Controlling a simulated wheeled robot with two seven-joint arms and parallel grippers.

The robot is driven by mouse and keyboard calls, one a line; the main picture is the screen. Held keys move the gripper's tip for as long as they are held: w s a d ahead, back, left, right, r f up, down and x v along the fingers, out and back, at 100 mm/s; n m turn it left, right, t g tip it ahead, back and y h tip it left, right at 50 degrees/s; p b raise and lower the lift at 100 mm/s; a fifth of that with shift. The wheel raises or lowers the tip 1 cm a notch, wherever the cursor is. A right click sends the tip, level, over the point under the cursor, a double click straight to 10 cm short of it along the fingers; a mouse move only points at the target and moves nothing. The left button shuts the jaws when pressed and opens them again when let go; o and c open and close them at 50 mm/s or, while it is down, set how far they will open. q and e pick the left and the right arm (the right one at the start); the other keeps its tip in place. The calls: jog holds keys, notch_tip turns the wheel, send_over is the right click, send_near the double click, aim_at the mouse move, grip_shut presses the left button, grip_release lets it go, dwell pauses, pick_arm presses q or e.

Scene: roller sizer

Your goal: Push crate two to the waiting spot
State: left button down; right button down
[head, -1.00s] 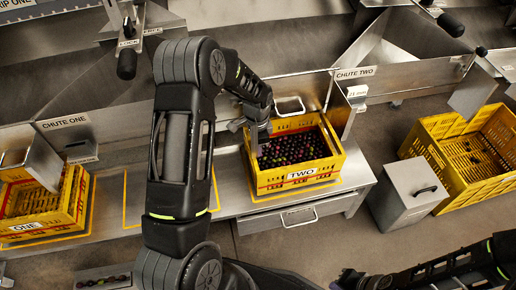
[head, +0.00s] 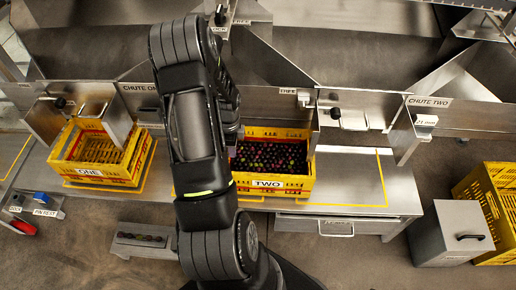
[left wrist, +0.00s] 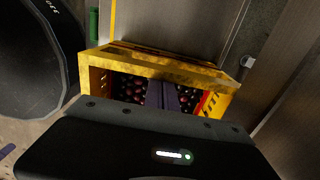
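Crate two (head: 293,186) is a yellow crate labelled TWO, filled with dark purple, red and green fruit. It stands upright on the steel bench, left of chute two (head: 428,102), and my left arm hides its left end. In the left wrist view, its yellow rim (left wrist: 165,66) and fruit show beyond my wrist. My left gripper (left wrist: 163,95) has its fingers together, pointing at the crate's inside; contact with a wall cannot be told. The waiting spot's outline is mostly hidden by arm and crate. My right gripper is out of view.
Crate one (head: 72,152) stands at the left by chute one (head: 141,87). A yellow outline (head: 384,185) lies on bare bench right of crate two. A grey lidded bin (head: 452,235) and another yellow crate (head: 490,190) stand on the floor at the right.

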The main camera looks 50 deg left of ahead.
pick_arm(q)
jog(key=s+a+p, duration=0.1)
jog(key=s+a, duration=1.1)
jog(key=s, duration=0.1)
jog(key=shift+a, duration=0.4)
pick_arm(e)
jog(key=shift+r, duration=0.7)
pick_arm(q)
jog(key=shift+r, duration=0.1)
